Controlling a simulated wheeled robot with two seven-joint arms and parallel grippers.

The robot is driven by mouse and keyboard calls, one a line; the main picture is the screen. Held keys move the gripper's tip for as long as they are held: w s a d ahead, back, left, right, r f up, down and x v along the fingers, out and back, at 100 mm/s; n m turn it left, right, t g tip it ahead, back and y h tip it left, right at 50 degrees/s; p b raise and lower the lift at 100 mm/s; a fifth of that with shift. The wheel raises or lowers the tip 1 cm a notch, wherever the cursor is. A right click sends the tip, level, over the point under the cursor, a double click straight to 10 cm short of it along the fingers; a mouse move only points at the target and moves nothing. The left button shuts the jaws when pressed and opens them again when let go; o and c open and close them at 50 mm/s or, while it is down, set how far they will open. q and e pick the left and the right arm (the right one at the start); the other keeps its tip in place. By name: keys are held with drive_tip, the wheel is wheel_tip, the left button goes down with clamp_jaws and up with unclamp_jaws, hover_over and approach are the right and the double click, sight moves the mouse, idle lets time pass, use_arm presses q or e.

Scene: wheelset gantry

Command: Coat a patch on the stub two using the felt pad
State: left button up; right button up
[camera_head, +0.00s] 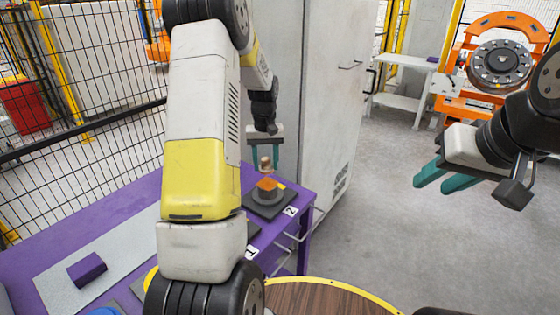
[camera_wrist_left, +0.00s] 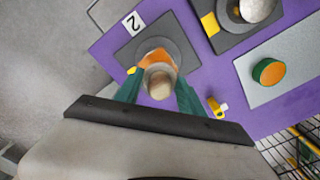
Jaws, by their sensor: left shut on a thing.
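My left gripper (camera_head: 265,160) is shut on the felt pad, whose pale wooden knob (camera_head: 265,163) shows between the teal fingers. The knob also shows in the left wrist view (camera_wrist_left: 159,83). Stub two (camera_head: 268,196) is a grey round piece on a dark square plate by the label "2" at the table's corner. An orange area (camera_head: 267,184) shows on top of the stub, just below the knob. The pad's underside is hidden, so I cannot tell whether it touches the stub. My right gripper (camera_head: 430,180) is open and empty, away from the table.
The purple table (camera_head: 130,208) bears a grey mat with a purple block (camera_head: 87,270). In the left wrist view, a green-rimmed pot with orange inside (camera_wrist_left: 269,71) and another stub with a pale top (camera_wrist_left: 257,9) stand near. A grey cabinet (camera_head: 325,100) stands behind the table.

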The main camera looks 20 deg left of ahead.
use_arm(q)
drive_tip(key=shift+r, duration=1.1)
drive_tip(key=shift+d+f, duration=0.1)
